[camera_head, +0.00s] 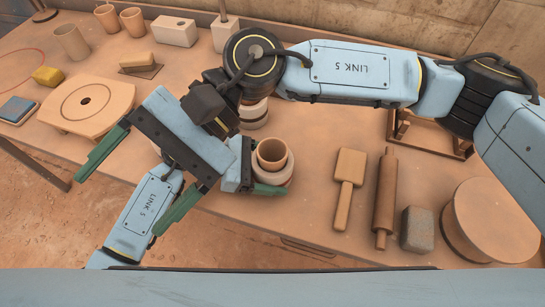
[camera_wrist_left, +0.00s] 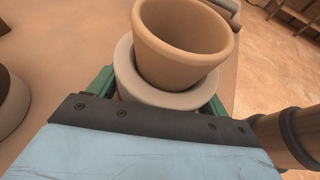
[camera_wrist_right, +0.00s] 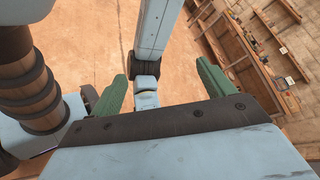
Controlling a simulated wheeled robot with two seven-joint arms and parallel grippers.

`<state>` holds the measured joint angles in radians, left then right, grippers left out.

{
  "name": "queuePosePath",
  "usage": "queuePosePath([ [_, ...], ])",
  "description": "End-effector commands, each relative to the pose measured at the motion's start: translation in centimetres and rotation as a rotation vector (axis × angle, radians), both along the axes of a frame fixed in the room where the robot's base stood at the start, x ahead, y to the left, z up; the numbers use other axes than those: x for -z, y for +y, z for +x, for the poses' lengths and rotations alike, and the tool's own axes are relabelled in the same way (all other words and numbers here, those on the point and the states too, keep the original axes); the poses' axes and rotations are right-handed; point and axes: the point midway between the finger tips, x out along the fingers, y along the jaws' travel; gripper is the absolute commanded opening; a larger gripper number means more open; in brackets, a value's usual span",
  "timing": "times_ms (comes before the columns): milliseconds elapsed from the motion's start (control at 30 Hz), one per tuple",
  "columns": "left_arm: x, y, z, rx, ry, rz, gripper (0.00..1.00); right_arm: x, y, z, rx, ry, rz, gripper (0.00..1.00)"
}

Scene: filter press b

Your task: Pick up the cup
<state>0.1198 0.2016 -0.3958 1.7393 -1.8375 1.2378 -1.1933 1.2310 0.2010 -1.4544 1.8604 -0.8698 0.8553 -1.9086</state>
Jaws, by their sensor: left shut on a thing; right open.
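A tan, open-topped cup (camera_head: 272,154) stands upright in a pale round collar (camera_head: 284,178) near the table's front edge. In the left wrist view the cup (camera_wrist_left: 182,45) fills the upper middle, with the pale collar (camera_wrist_left: 140,85) around its lower part. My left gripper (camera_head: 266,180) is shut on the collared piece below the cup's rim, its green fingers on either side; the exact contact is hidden. My right gripper (camera_head: 118,205) is open and empty, above and left of the cup. In the right wrist view it (camera_wrist_right: 162,78) has nothing between its fingers.
A stack of round pieces (camera_head: 254,112) stands just behind the cup. A mallet (camera_head: 348,185), rolling pin (camera_head: 384,200), grey block (camera_head: 417,230) and round drum (camera_head: 490,225) lie to the right. A round-holed board (camera_head: 85,102) and several cups are at left. My right arm spans above the table.

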Motion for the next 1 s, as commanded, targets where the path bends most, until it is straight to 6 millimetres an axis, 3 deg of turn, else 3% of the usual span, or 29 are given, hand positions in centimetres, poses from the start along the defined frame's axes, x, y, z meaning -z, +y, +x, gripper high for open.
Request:
queuePosePath([
  [167, 0.0, 0.0, 0.0, -0.001, 0.0, 0.0, 0.45, -4.7, 2.0, 0.7, 0.164, 0.469, 0.114, 0.81],
  [300, 0.0, 0.0, 0.0, -0.001, 0.0, 0.0, 0.45, -7.3, 2.3, 3.6, 0.28, 0.845, 0.173, 0.81],
  [467, 0.0, 0.0, 0.0, -0.001, 0.0, 0.0, 0.45, -8.0, 1.4, 8.5, 0.401, 1.29, 0.215, 0.81],
  [600, 0.0, 0.0, 0.0, -0.001, 0.0, 0.0, 0.45, -6.2, -0.4, 13.1, 0.483, 1.686, 0.232, 0.81],
  [667, 0.0, 0.0, 0.0, -0.001, 0.0, 0.0, 0.45, -4.8, -1.6, 14.4, 0.496, 1.85, 0.22, 0.81],
  [833, 0.0, 0.0, 0.0, -0.001, 0.0, 0.0, 0.45, -0.6, -5.9, 14.7, 0.406, 2.292, 0.116, 0.81],
  [1000, 0.0, 0.0, 0.0, -0.001, 0.0, 0.0, 0.45, 3.5, -10.2, 13.8, 0.244, 2.71, 0.019, 0.81],
])
